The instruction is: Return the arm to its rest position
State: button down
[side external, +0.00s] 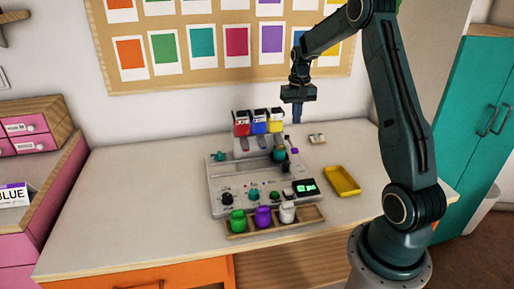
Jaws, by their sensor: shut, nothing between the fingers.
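My gripper (297,116) is at the end of my dark teal arm, pointing down. It hangs above the back right part of the white table, to the right of the red, blue and yellow containers. Its fingers are shut, small in this view, and nothing shows between them.
A grey machine (222,180) with knobs and a small display stands mid-table. Behind it are red (241,122), blue (258,121) and yellow (275,120) containers. In front, a wooden tray (312,216) holds green, purple and white jars. A yellow tray (342,181) lies right. The table's left side (130,190) is clear.

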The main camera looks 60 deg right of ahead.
jog(key=shift+r, duration=0.1)
jog(key=s+a+r+n+t+h, duration=0.1)
jog(key=s+a+r+n, duration=0.1)
jog(key=a+r, duration=0.55)
jog(key=s+a+r+n+t, duration=0.15)
jog(key=a+r, duration=0.35)
jog(key=a, duration=0.6)
jog(key=s+a+n+t, duration=0.1)
jog(key=s+a+n, duration=0.1)
jog(key=s+a, duration=0.5)
jog(key=s+a+r+n+t+y, duration=0.1)
jog(key=s+a+n+t, duration=0.1)
jog(key=s+a, duration=0.4)
jog(key=s+n, duration=0.1)
jog(key=s, duration=0.2)
jog(key=shift+a+r, duration=0.25)
jog(key=shift+a, duration=0.15)
jog(key=shift+w+n, duration=0.15)
jog(key=shift+n, duration=0.1)
